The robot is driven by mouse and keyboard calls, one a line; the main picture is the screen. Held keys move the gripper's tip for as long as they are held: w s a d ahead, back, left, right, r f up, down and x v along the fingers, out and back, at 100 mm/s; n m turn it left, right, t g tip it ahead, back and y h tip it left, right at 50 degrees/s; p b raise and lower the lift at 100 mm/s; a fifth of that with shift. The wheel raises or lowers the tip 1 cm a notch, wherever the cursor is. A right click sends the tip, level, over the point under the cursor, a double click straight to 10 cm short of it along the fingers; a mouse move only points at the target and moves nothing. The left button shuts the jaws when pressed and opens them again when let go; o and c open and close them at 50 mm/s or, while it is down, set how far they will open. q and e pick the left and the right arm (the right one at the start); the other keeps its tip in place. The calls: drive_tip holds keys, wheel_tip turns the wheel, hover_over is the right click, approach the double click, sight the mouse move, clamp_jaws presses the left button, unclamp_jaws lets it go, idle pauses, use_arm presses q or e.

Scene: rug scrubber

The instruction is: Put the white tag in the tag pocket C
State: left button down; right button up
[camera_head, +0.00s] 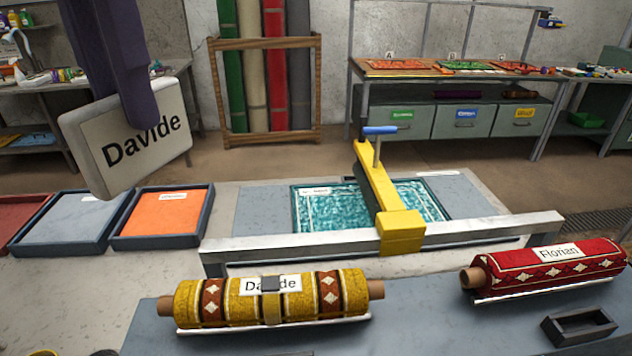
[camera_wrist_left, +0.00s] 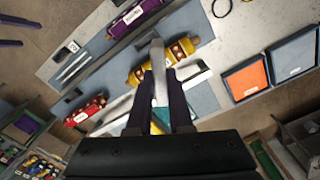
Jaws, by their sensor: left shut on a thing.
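The white tag (camera_head: 130,140), printed "Davide", hangs tilted in the air at the upper left of the head view. My left gripper (camera_head: 140,112), purple, is shut on it. In the left wrist view the tag (camera_wrist_left: 158,75) shows nearly edge-on between the fingers. At the left edge of that view two purple fingers of my right gripper (camera_wrist_left: 30,34) stand apart, with nothing seen between them. A black open holder (camera_head: 580,326) stands at the lower right of the head view; I cannot tell whether it is tag pocket C.
A yellow rolled rug (camera_head: 330,295) labelled "Davide" and a red roll (camera_head: 550,265) labelled "Florian" lie on the front bench. Behind stands a scrubber with a yellow arm (camera_head: 378,195). Blue (camera_head: 75,220) and orange (camera_head: 165,212) trays lie left.

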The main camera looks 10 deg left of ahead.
use_arm(q)
drive_tip(key=d+f+m+b, duration=0.2)
drive_tip(key=f+m+b, duration=0.1)
drive_tip(key=f, duration=0.8)
drive_tip(key=w+d+f+m+b, duration=0.1)
drive_tip(key=f+m, duration=0.4)
drive_tip(key=f, duration=0.6)
drive_tip(key=d+f+m+b, duration=0.3)
drive_tip(key=f+b, duration=0.3)
drive_tip(key=f, duration=0.5)
drive_tip(key=shift+w+f+m, duration=0.25)
drive_tip(key=shift+m, duration=0.35)
use_arm(e)
wheel_tip(320, 180, down, 13)
drive_tip(key=shift+s+d, duration=0.15)
use_arm(q)
drive_tip(key=shift+f, duration=0.1)
drive_tip(key=c, duration=0.8)
unclamp_jaws()
